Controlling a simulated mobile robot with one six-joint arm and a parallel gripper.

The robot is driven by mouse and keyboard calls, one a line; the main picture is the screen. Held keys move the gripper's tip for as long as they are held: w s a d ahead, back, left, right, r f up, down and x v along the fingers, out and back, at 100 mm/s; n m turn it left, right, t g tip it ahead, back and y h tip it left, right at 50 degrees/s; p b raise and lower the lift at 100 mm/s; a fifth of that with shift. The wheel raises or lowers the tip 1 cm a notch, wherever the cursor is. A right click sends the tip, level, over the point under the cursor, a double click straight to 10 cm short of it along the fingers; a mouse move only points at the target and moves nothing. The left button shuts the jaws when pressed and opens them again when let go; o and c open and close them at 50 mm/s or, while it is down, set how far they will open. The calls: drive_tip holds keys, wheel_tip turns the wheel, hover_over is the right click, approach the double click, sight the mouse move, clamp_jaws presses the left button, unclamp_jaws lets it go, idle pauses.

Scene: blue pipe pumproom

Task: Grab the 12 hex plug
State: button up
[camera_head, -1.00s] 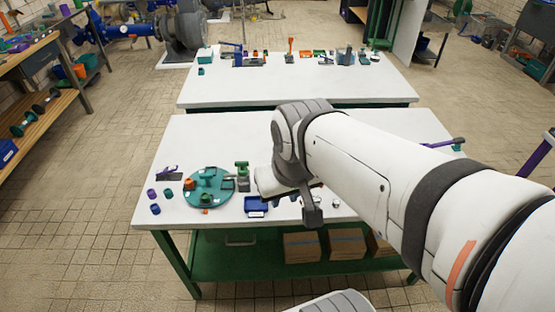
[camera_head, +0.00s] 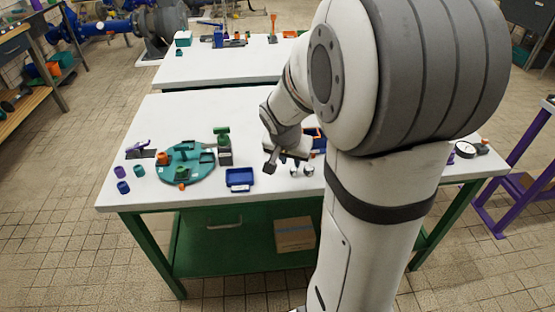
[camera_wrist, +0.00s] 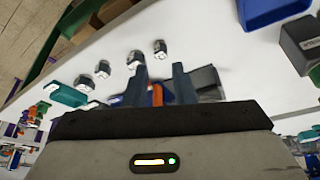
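Several small metallic plugs stand in a rough row on the white table in the wrist view, the nearest to my fingers being one plug (camera_wrist: 160,48) and another plug (camera_wrist: 135,59). Size marks are too small to read, so I cannot tell which is the 12 hex plug. In the head view two silvery plugs (camera_head: 301,171) show near the table's front edge; my arm hides others. My gripper (camera_wrist: 160,74) is open, its two fingers apart, with the row of plugs beyond the tips. An orange and blue item (camera_wrist: 157,95) shows between the fingers, apparently on the table below.
A blue tray (camera_head: 240,179) lies left of my gripper. A green-topped grey device (camera_head: 224,146) and a teal round plate (camera_head: 187,163) with parts stand farther left. A dark box (camera_wrist: 303,42) shows in the wrist view. A gauge (camera_head: 465,150) sits at the right.

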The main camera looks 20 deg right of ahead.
sight(293, 170)
drive_tip(key=x, duration=0.7)
drive_tip(key=shift+w+d+f, duration=0.15)
drive_tip(key=shift+w+f, duration=0.1)
drive_tip(key=shift+f, duration=0.05)
drive_tip(key=shift+c, duration=0.3)
clamp_jaws()
